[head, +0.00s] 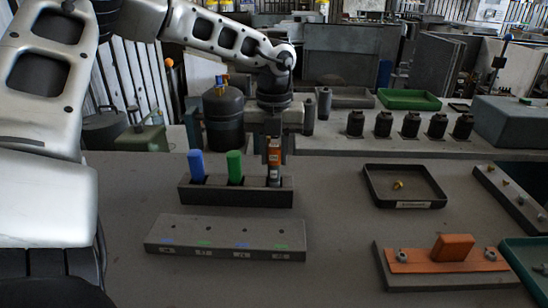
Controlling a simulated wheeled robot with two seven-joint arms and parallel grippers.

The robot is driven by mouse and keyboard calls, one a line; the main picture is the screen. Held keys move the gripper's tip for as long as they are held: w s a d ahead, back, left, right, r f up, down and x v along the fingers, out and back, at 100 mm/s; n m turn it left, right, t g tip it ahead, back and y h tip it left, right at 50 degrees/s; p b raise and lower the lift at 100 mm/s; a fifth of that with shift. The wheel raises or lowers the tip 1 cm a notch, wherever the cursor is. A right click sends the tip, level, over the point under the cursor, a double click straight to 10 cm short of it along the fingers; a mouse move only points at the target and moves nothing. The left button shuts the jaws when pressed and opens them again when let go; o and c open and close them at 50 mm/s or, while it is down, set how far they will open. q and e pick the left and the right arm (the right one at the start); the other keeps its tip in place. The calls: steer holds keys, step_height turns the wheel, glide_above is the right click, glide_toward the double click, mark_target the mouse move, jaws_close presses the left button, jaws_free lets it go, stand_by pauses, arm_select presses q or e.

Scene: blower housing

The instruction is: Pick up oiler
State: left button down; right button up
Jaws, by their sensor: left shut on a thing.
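My left gripper (274,142) points down over the right end of a dark rack (236,196). It is shut on a slim orange-and-grey upright piece, which looks like the oiler (274,158). The oiler's lower end is at the rack's right slot; I cannot tell whether it still rests in it. A blue handle (197,166) and a green handle (235,167) stand in the other slots. My right gripper is not in view.
A grey block with coloured marks (225,238) lies in front of the rack. To the right are a black tray (405,188) with a small brass part and an orange block (453,247) on a plate. Several black cylinders (383,125) stand behind. The table between is clear.

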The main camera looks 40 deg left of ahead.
arm_select(q)
steer(key=shift+r, duration=0.4)
steer(key=s+d+r+b, duration=0.3)
steer(key=s+d+r, duration=0.3)
steer(key=s+r, duration=0.5)
steer(key=shift+s+r, duration=0.4)
steer(key=shift+s, duration=0.45)
